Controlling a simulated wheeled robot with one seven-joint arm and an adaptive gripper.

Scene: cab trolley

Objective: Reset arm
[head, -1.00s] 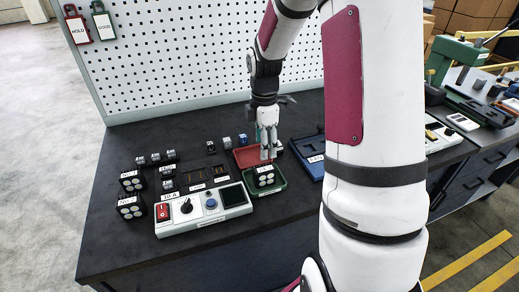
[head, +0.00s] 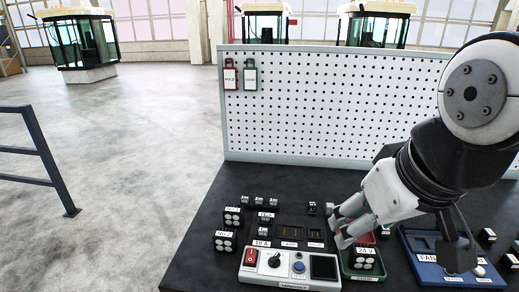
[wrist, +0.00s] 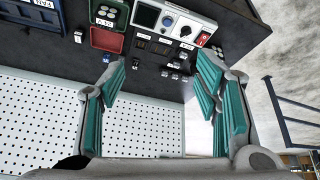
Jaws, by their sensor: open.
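My gripper (head: 348,222) is open over the bench in the head view, beside the small trays. In the wrist view its teal-padded fingers (wrist: 160,85) stand wide apart with nothing between them. A black block labelled 24 V (head: 364,258) sits in the green tray (head: 346,270). The wrist view shows this block (wrist: 113,15) too, with the red tray (wrist: 106,41) beside it. My arm comes in from the right and hides part of the bench and pegboard.
A grey control box (head: 262,278) with a red switch, knob, blue button and screen stands at the front. Several small blocks (head: 259,200) lie behind it. A blue FAN tray (head: 427,270) is at right. A white pegboard (head: 310,100) backs the bench (head: 205,262).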

